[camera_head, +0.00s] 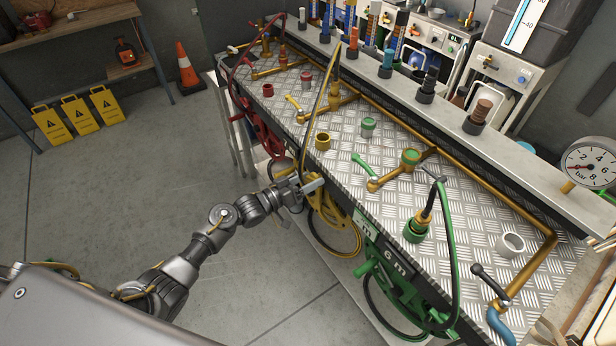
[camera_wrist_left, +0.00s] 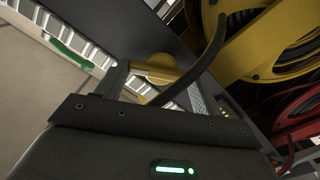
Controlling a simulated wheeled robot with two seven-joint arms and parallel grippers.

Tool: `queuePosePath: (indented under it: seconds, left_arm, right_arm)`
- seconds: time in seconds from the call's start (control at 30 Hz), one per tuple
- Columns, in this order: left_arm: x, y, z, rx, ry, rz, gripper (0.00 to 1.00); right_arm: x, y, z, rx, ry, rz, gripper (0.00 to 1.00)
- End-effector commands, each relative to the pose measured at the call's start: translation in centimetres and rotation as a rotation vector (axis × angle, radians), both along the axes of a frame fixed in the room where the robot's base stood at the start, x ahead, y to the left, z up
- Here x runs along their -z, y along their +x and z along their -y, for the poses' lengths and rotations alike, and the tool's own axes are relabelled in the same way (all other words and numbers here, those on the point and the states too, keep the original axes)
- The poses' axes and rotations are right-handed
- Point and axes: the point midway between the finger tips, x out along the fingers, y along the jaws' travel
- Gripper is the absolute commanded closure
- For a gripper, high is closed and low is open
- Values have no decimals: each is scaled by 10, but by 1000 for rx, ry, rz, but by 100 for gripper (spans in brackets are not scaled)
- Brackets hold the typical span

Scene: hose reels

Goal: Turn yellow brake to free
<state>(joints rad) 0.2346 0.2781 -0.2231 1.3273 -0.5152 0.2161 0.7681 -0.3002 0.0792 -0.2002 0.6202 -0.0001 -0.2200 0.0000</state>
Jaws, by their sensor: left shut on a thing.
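The yellow hose reel (camera_head: 343,217) hangs on the front of the bench, below the metal top, with hose wound on it. It also shows at the upper right of the left wrist view (camera_wrist_left: 240,58). My left gripper (camera_head: 312,186) is at the reel's upper left side. In the left wrist view, my left gripper (camera_wrist_left: 160,84) is shut on a yellow brake part (camera_wrist_left: 158,68) with a rounded end. The fingers hide some of it, so its setting cannot be read. A dark hose crosses close beside the fingers. My right gripper is not in view.
A red reel (camera_head: 262,122) is beyond the yellow one and a green reel (camera_head: 398,285) is nearer. The bench top (camera_head: 335,160) carries pipes, valves and couplings. Yellow warning signs (camera_head: 80,115) and a cone (camera_head: 187,68) stand at the back left. The floor left of the bench is clear.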

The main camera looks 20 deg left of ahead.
Motion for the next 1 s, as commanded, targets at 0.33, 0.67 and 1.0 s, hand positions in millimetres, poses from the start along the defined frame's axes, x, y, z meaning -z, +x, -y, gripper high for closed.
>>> queuePosePath:
  seconds: [0.33,0.67,1.0]
  left_arm:
    - [-2,1,-1,-2,-255,-212,55]
    - [-1,2,-2,-3,-494,-409,55]
    - [1,2,-2,-2,-695,-575,56]
  right_arm:
    - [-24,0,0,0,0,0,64]
    - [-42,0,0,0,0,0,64]
    - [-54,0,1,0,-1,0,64]
